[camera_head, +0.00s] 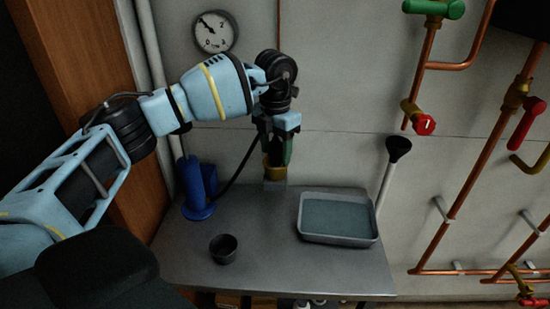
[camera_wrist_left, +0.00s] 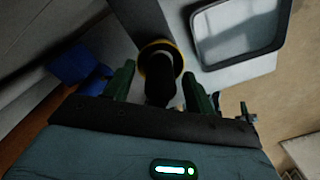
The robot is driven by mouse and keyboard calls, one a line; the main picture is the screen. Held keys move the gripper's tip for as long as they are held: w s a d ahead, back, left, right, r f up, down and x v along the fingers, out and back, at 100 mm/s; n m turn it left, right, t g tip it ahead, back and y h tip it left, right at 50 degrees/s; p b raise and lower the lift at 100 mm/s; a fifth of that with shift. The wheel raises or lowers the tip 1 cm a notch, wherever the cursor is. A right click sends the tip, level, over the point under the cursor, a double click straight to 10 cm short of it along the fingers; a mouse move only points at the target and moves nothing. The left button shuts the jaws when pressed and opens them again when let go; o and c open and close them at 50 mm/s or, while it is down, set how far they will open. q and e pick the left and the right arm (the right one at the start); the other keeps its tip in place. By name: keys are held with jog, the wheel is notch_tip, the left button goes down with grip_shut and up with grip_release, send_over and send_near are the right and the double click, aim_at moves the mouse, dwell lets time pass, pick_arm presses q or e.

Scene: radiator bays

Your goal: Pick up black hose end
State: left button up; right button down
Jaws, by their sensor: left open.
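My left gripper (camera_head: 276,150) points down over the back of the grey metal table, above a brass-coloured fitting (camera_head: 274,172) on a small grey stand. In the left wrist view its green fingers (camera_wrist_left: 158,88) are apart. The black hose end (camera_wrist_left: 160,86) stands between them, in front of the brass-yellow ring (camera_wrist_left: 157,48), with a visible gap on each side. In the head view the hose end is mostly hidden by the gripper. The black hose (camera_head: 237,170) curves from there down to a blue pump (camera_head: 195,190). My right gripper does not show.
A grey tray (camera_head: 338,239) with bluish liquid stands right of the fitting. A dark cup (camera_head: 224,249) stands at the table's (camera_head: 270,270) front left. Copper pipes (camera_head: 467,170) with valves line the right wall.

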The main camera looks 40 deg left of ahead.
pick_arm(q)
jog(key=shift+f, duration=0.15)
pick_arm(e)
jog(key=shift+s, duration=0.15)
pick_arm(q)
grip_shut()
